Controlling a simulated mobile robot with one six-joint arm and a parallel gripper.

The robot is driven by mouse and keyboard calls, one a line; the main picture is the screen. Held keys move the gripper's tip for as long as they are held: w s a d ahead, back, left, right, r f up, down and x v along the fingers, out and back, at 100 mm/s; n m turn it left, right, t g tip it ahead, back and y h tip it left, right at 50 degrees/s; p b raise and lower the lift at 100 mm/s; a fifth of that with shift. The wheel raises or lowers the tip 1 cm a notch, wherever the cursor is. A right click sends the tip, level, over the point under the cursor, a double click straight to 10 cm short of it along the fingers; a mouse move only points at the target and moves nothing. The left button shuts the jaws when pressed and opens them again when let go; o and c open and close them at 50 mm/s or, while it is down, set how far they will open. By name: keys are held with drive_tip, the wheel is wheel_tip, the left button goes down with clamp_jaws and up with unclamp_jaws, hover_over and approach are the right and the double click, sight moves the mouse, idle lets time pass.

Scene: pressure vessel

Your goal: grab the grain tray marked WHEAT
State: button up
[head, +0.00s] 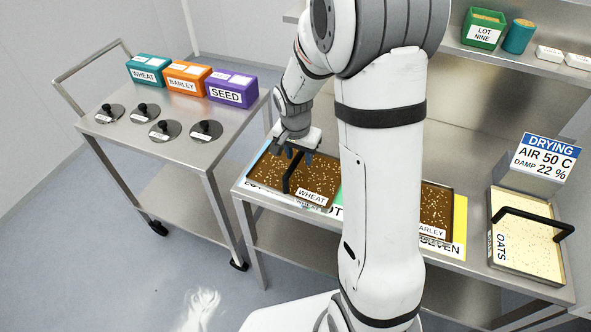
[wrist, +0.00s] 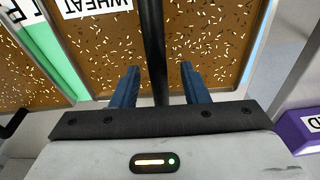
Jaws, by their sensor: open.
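The WHEAT tray (head: 268,172) is brown with pale grains, a white WHEAT label and a black bar handle (head: 292,172). It lies on the steel bench, left of my arm in the head view. My gripper (head: 300,155) is over the tray at the handle. In the wrist view the tray (wrist: 215,45) fills much of the picture, and its handle (wrist: 152,40) runs between the two blue fingers of my gripper (wrist: 157,85). The fingers are open, with a gap on each side of the handle. My arm hides the bench middle in the head view.
A BARLEY tray (head: 437,205) and a pale OATS tray (head: 525,250) lie right on the bench. A DRYING sign (head: 550,160) stands behind. A trolley (head: 180,150) at left holds black-knobbed discs and WHEAT, BARLEY and SEED boxes (head: 231,88). A shelf (head: 500,55) is above.

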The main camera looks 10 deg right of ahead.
drive_tip(key=shift+f, duration=0.5)
clamp_jaws()
idle(1.1)
